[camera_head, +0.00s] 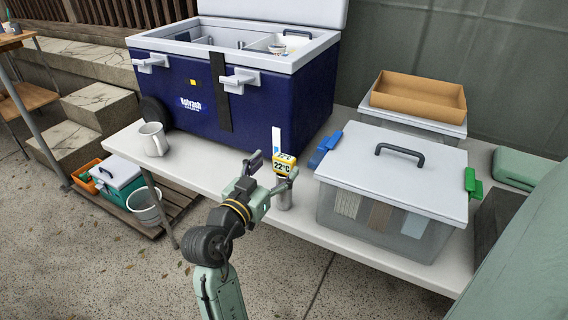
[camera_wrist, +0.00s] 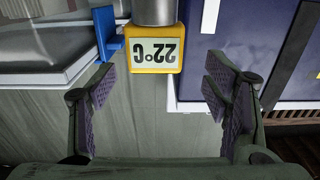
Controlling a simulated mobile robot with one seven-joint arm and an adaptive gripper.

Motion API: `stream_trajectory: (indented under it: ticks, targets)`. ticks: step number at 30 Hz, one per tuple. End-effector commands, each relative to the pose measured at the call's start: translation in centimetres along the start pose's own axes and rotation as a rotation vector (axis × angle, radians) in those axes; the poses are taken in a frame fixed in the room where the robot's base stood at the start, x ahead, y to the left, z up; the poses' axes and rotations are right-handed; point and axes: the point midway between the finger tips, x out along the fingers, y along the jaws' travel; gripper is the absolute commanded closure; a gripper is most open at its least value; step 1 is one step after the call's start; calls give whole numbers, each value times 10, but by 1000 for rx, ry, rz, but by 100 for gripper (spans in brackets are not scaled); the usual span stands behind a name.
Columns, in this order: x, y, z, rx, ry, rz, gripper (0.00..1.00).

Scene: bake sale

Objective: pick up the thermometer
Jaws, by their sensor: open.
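The thermometer (camera_head: 286,163) has a yellow head with a display reading 22°C. It is upright at the table's front edge, above a metal cylinder (camera_head: 283,197); I cannot tell whether that cylinder is part of it. In the wrist view the thermometer (camera_wrist: 154,51) appears upside down near the top centre, with the metal cylinder (camera_wrist: 154,11) above it in the picture. My gripper (camera_head: 271,168) is open in front of the thermometer. In the wrist view my gripper (camera_wrist: 160,85) has its fingers spread to both sides, with nothing held between them.
A blue cooler (camera_head: 185,88) with its lid raised stands behind the thermometer. A clear bin (camera_head: 385,215) with a grey lid and a blue clip (camera_head: 324,150) stands close to the right. A white mug (camera_head: 153,139) stands left on the white table (camera_head: 205,170).

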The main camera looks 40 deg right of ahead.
Motion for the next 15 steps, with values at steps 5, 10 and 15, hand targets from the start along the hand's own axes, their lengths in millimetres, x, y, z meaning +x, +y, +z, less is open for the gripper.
stream_trajectory:
  ticks: [5,10,15]
  targets:
    - [28,6,-1,-1,-1,3,30]
    - [42,6,1,-1,0,0,30]
    - [42,5,2,0,0,-1,30]
